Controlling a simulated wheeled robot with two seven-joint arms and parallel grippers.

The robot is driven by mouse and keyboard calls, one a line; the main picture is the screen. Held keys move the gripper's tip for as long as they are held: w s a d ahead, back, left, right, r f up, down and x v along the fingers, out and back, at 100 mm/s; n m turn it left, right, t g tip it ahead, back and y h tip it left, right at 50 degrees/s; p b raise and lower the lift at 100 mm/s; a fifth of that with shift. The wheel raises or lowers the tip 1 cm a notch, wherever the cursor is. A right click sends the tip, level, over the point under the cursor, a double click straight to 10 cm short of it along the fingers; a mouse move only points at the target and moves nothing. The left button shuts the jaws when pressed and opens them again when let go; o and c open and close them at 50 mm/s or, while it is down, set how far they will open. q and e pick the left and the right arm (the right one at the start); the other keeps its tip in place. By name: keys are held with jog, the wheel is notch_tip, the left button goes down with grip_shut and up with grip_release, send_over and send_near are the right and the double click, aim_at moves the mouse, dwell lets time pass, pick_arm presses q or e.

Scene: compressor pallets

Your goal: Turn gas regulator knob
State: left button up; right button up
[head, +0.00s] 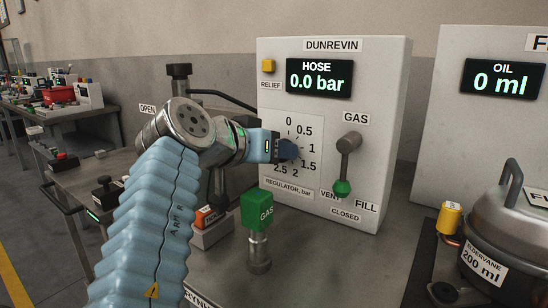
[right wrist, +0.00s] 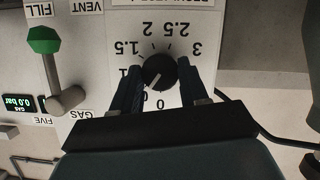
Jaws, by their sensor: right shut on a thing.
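The black regulator knob (right wrist: 159,71) sits in the middle of a white dial in the right wrist view, which shows the panel upside down. Its pale mark points between 0 and 1; the 0.5 label is hidden there by a finger. My right gripper (head: 289,149) reaches the dial (head: 305,125) in the head view and hides most of the knob. In the wrist view its two dark fingers (right wrist: 160,88) are shut on the knob from both sides. The hose display (head: 319,78) reads 0.0 bar. My left gripper is not in view.
Right of the dial, a gas lever with a green tip (head: 342,187) hangs down between VENT and FILL. A metal pot (head: 505,245) and another panel (head: 500,130) are at the right.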

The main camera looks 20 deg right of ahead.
dwell(0.3)
jog(key=o, duration=1.1)
jog(key=shift+c, duration=0.2)
jog(key=v, duration=1.4)
jog(key=shift+p, duration=0.4)
jog(key=shift+d, duration=0.1)
